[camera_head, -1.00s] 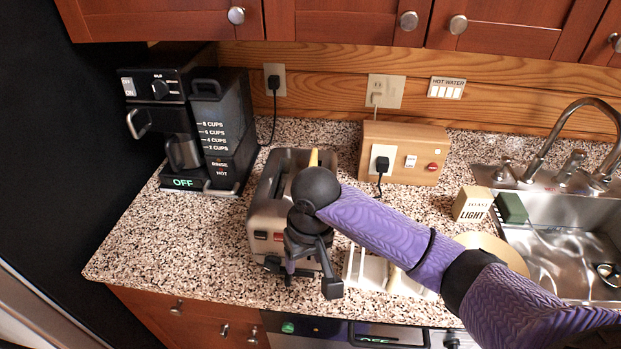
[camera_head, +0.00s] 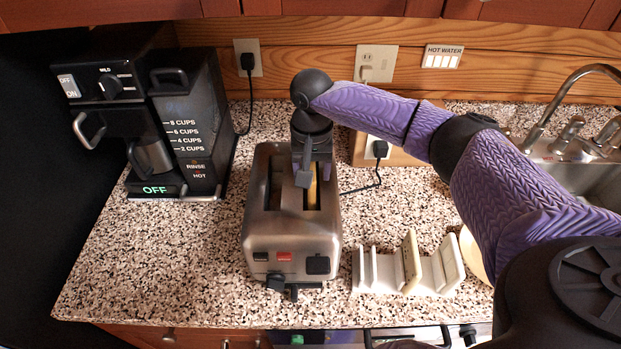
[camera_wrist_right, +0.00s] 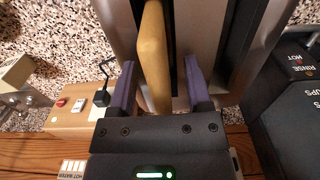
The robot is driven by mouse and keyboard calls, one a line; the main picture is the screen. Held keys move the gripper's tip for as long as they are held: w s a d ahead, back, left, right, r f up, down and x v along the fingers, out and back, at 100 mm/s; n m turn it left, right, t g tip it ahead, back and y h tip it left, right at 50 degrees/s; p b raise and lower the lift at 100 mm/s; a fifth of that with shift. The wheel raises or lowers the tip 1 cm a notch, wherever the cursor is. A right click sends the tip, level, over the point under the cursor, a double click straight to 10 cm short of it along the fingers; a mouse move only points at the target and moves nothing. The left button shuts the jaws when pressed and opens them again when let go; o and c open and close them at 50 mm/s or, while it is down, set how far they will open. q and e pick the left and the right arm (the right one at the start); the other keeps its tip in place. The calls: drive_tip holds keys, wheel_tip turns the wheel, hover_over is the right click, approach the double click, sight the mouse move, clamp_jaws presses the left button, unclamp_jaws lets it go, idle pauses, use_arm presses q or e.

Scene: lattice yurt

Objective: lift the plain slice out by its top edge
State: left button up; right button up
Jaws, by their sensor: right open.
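The plain slice (camera_head: 312,188) stands in the right slot of the steel toaster (camera_head: 259,215), its yellow-tan top edge showing. It also shows in the right wrist view (camera_wrist_right: 153,55) as a long tan edge. My right gripper (camera_head: 308,178) points down over that slot. In the wrist view its two fingers (camera_wrist_right: 160,88) are apart, one on each side of the slice, with gaps visible. The fingers partly hide the slice in the head view. The toaster's other slot looks dark and empty. My left gripper is out of view.
A white rack (camera_head: 372,284) with upright cream pieces stands right of the toaster. A black coffee maker (camera_head: 190,130) stands to the left, and a wooden socket box (camera_head: 398,158) with a plugged cord is behind. Speckled counter (camera_head: 180,260) is clear at front left.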

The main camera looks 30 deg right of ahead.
drive_tip(key=shift+s+f, duration=0.15)
clamp_jaws()
idle(0.4)
